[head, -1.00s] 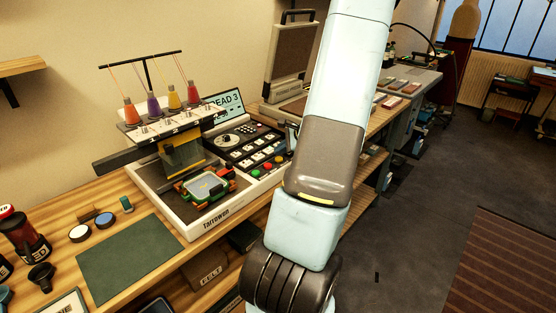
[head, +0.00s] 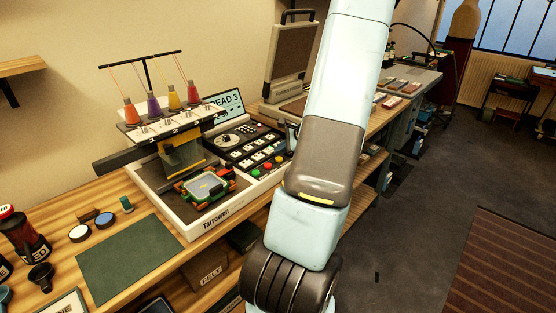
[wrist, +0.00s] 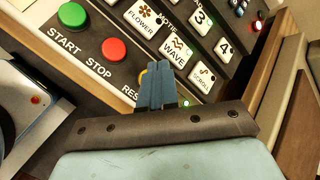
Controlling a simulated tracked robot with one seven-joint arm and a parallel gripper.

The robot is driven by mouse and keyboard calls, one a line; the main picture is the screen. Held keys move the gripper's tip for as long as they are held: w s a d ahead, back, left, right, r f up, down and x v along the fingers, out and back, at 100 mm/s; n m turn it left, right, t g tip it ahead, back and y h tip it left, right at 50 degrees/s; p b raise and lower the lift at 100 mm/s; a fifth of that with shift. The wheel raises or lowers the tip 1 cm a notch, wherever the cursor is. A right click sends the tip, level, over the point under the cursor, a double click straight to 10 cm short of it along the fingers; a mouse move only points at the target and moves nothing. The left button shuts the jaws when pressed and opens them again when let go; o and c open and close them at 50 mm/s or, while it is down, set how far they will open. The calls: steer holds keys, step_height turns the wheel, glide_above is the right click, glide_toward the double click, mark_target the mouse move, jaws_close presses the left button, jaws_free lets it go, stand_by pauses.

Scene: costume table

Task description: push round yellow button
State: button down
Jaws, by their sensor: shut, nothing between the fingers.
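The round yellow button shows in the wrist view only as a thin yellow edge (wrist: 142,78) beside my fingers, by a label starting "RES". The rest of it is hidden behind my gripper (wrist: 156,70). My gripper is shut and empty, its fingertips over the button area. I cannot tell whether they touch the button. The control panel (wrist: 113,79) has a green START button (wrist: 73,17) and a red STOP button (wrist: 113,49) to the left.
White square keys, including WAVE (wrist: 177,47) and SCROLL (wrist: 202,76), lie close to the right of my fingers. The embroidery machine (head: 185,150) with thread spools stands left of the arm on the wooden table. A green mat (head: 127,258) lies in front of it.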

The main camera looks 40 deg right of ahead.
mark_target(280, 159)
steer(key=shift+f, duration=0.1)
steer(key=shift+f, duration=0.25)
steer(key=shift+f, duration=0.4)
stand_by(0.8)
steer(key=shift+r, duration=0.85)
steer(key=shift+r, duration=0.1)
steer(key=shift+r, duration=2.4)
